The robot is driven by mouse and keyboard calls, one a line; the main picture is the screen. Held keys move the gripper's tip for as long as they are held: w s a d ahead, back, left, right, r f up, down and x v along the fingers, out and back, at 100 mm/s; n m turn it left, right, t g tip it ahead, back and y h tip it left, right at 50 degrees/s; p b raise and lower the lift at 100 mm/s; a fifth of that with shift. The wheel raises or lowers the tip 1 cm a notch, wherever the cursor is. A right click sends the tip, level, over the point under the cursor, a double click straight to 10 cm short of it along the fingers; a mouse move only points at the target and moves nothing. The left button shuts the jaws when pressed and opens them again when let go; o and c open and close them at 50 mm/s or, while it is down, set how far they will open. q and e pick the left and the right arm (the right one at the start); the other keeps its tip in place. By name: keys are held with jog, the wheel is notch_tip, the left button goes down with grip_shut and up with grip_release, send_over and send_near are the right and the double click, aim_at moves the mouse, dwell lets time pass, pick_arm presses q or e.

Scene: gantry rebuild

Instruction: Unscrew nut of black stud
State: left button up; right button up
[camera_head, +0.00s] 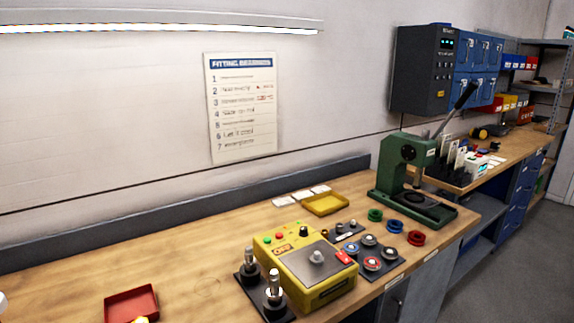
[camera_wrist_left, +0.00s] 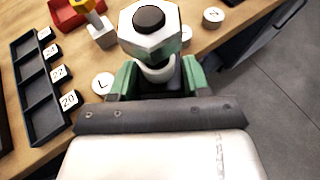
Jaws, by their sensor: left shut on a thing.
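In the left wrist view a large silver hex nut (camera_wrist_left: 151,40) sits around the black stud (camera_wrist_left: 149,18), whose dark round end shows in the nut's middle. A pale ring lies just below the nut. My left gripper (camera_wrist_left: 158,78) has green fingers on both sides of this ring and nut, and is shut on the nut. The finger contact is partly hidden behind the nut. The left gripper does not show in the head view, and my right gripper shows in neither view.
A red tray (camera_head: 131,305) lies at the bench's front left. A black compartment tray (camera_wrist_left: 42,95) has numbered tags. Two metal posts (camera_head: 274,290) stand beside a yellow box (camera_head: 312,272). A green press (camera_head: 410,175) stands further right. The bench between red tray and posts is clear.

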pick_arm(q)
jog(key=shift+s+r, duration=0.3)
jog(key=shift+s, duration=0.05)
jog(key=w+d+m+g+h, duration=0.1)
jog(key=w+d+m+h, duration=0.2)
jog(key=d, duration=0.4)
jog(key=w+d+r+m+g+h, duration=0.1)
jog(key=w+d+m+h, duration=0.2)
jog(key=d, duration=0.4)
jog(key=m+h, duration=0.1)
jog(key=h, duration=0.1)
jog(key=shift+m+g+h, duration=0.3)
jog(key=shift+m+g, duration=0.1)
